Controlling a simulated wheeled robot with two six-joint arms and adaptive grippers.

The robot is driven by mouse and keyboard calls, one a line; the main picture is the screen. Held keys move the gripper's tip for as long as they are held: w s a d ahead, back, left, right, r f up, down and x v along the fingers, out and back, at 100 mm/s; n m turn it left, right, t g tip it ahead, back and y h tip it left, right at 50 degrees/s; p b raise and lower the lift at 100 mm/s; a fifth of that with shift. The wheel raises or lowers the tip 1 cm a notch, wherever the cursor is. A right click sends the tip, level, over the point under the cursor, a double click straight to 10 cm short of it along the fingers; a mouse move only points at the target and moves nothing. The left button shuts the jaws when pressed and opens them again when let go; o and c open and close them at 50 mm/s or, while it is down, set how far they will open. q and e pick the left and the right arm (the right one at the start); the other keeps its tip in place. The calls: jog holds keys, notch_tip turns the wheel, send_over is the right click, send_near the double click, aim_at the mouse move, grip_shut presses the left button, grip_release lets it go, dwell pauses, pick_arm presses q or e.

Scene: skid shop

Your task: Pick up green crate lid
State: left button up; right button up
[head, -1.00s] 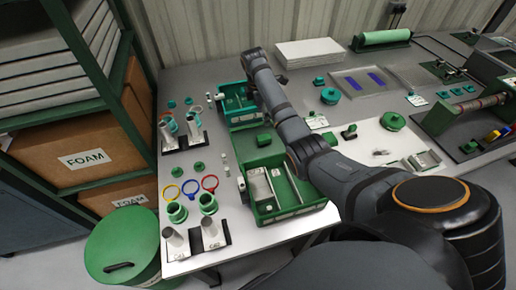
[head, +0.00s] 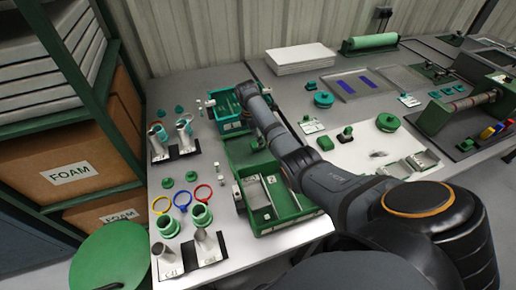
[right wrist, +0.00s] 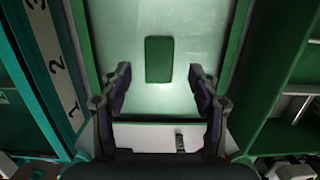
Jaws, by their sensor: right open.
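The green crate lid (head: 240,152) is a flat green panel with a small raised block, lying between the teal crate (head: 219,127) and the divided green crate (head: 290,226). My right arm covers part of it in the head view. In the right wrist view the lid (right wrist: 124,40) looks pale and glossy inside a green rim, with its dark green block (right wrist: 159,60) near the middle. My right gripper (right wrist: 160,72) is open and empty above the lid, one finger on each side of the block and apart from it. My left gripper is not in view.
Metal cylinders and coloured rings (head: 182,201) stand left of the crates. A white stack (head: 300,58) lies at the back. A shelf with foam boxes (head: 70,165) and a round green drum (head: 112,258) stand left of the table.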

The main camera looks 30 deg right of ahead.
jog(key=f, duration=0.3)
jog(key=shift+d, duration=0.2)
grip_shut()
